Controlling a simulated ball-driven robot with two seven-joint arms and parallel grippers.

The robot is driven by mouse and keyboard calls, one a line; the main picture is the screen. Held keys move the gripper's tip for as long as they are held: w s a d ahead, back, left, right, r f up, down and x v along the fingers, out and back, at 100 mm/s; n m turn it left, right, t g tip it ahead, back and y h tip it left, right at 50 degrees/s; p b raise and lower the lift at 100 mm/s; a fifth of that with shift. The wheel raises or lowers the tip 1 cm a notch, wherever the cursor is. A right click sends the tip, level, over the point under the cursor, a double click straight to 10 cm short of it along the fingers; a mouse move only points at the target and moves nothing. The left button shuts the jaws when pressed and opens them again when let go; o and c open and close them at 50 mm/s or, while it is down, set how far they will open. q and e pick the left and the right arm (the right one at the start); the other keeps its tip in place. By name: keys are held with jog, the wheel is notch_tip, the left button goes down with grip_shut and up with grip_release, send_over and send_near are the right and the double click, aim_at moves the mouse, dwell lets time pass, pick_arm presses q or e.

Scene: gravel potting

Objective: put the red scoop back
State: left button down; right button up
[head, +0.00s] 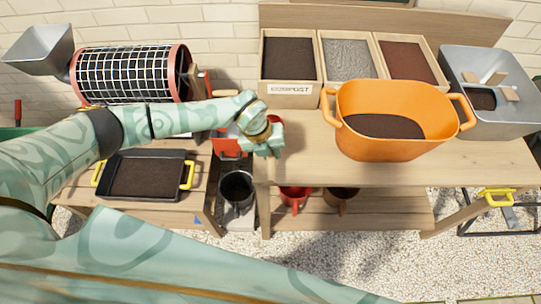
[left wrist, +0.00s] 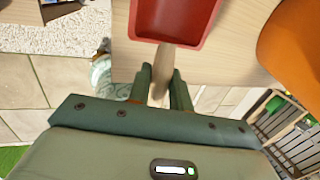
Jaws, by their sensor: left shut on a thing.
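The red scoop (left wrist: 172,18) shows at the top of the left wrist view, its bowl partly cut off by the edge. Its pale wooden handle (left wrist: 160,80) runs down between the fingers of my left gripper (left wrist: 160,72), which is shut on it. In the head view my left gripper (head: 263,143) is over the left end of the wooden bench (head: 305,150), left of the orange tub. Red patches show around the gripper there, and it hides much of what is behind it. My right gripper is not in view.
The orange tub (head: 398,150) of dark soil stands on the bench. Behind it is a bin row with compost (head: 290,88), and a metal hopper (head: 500,110) is at the right. A mesh drum (head: 130,72) and a dark tray (head: 142,154) are at the left. A black pot (head: 236,187) is below.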

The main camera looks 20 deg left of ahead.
pick_arm(q)
notch_tip(320, 180, down, 2)
jog(key=shift+f, duration=0.25)
jog(key=shift+r, duration=0.1)
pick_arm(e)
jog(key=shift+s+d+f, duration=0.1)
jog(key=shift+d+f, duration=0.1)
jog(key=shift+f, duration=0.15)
pick_arm(q)
jog(key=c, duration=1.3)
grip_release()
jog(key=shift+o, duration=0.2)
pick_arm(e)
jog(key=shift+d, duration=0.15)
pick_arm(q)
jog(key=p+v, duration=0.2)
jog(key=v, duration=1)
jog(key=shift+p, duration=0.3)
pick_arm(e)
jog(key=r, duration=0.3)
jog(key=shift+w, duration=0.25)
